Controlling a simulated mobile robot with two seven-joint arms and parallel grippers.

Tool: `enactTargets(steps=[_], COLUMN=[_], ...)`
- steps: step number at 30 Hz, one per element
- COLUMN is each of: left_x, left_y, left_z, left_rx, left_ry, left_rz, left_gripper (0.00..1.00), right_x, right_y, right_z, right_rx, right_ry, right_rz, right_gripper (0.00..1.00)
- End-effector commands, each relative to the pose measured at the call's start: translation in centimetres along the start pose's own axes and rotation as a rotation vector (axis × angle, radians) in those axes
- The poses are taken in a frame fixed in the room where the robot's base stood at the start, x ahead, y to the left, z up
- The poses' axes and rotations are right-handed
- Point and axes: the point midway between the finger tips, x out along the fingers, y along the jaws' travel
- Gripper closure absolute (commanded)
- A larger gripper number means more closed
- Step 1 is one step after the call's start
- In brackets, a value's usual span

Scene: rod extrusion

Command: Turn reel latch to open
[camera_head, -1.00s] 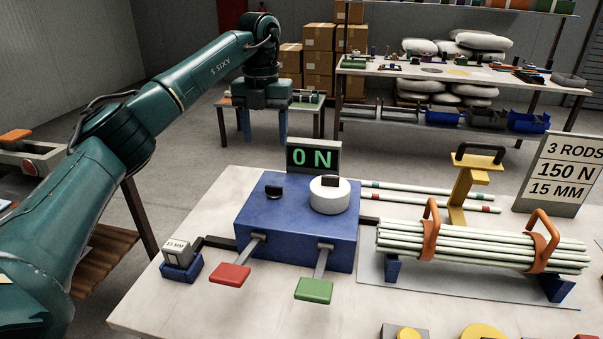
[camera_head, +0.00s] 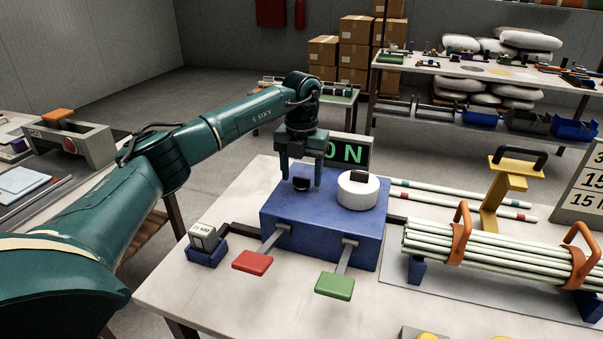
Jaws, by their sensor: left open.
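A blue box (camera_head: 320,232) stands on the white table. A small black knob (camera_head: 302,185) sits on its top at the left, and a white round dial (camera_head: 358,194) with a dark grip sits at the right. No part is labelled as the reel latch; the black knob may be it. My left gripper (camera_head: 301,178) points down over the box, open, with one finger on each side of the black knob in the picture. I cannot tell whether the fingers touch it. My right gripper is not in view.
A red pedal (camera_head: 252,263) and a green pedal (camera_head: 334,286) stick out in front of the box. A sign reading 0 N (camera_head: 352,153) stands behind it, partly hidden by my gripper. Bundled pale rods (camera_head: 485,247) lie at the right. A small block marked 15 MM (camera_head: 203,236) is at the left.

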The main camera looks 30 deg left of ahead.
Motion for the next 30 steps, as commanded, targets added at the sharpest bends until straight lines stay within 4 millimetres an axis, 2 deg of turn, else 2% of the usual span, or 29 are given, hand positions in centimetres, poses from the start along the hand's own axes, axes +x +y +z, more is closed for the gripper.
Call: enactTargets(steps=[10, 26, 30], left_x=[0.47, 0.42, 0.4], left_y=[0.03, 0.03, 0.03], left_z=[0.0, 0.0, 0.01], left_rx=[0.0, 0.0, 0.003], left_ry=[0.0, -0.001, -0.001], left_rz=[0.0, 0.0, 0.0], left_gripper=[0.4, 0.83, 0.85], right_x=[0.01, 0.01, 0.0], right_y=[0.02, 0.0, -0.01], right_z=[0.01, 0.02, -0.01], right_rx=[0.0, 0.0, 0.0], right_ry=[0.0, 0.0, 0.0], right_rz=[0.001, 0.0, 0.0], right_gripper=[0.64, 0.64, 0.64])
